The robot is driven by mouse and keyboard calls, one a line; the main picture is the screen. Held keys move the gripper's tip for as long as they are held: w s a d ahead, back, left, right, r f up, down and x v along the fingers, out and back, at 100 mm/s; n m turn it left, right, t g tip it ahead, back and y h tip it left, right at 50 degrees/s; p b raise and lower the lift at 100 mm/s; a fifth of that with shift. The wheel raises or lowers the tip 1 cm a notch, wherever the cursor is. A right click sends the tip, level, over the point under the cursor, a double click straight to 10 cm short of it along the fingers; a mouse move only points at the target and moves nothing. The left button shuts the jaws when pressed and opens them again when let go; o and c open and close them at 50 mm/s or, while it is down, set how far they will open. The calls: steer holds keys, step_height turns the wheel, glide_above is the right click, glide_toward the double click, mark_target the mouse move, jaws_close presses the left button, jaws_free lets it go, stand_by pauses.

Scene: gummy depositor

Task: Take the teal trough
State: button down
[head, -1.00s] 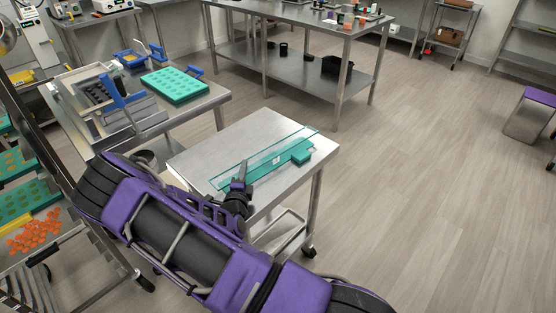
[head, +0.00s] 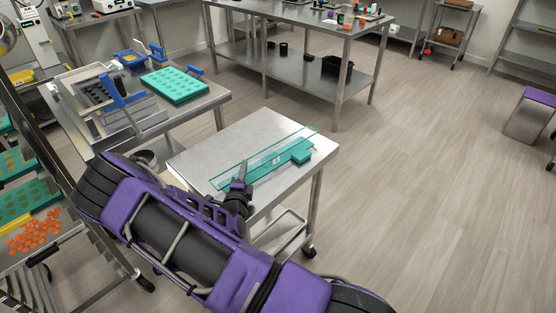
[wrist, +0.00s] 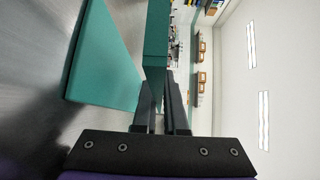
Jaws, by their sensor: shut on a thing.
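The teal trough (head: 270,168) is a long, low teal piece with a wider block at its right end. It lies along the small steel table (head: 215,145). My gripper (head: 242,185) is at the trough's near left end. In the wrist view the two dark fingers of my gripper (wrist: 164,95) are closed on an upright teal wall of the trough (wrist: 156,40). A broad teal face (wrist: 105,70) shows to the left, close to the metal top. I cannot tell whether the trough is lifted off the table.
Left of the table stands a steel cart with a grey and blue machine (head: 125,100) and a teal mould tray (head: 175,85). A large steel bench (head: 300,18) stands behind. Orange gummies (head: 35,230) lie at the lower left.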

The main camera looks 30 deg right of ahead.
stand_by(0.5)
step_height(320, 180, up, 10)
steer(key=shift+p, duration=0.35)
stand_by(2.0)
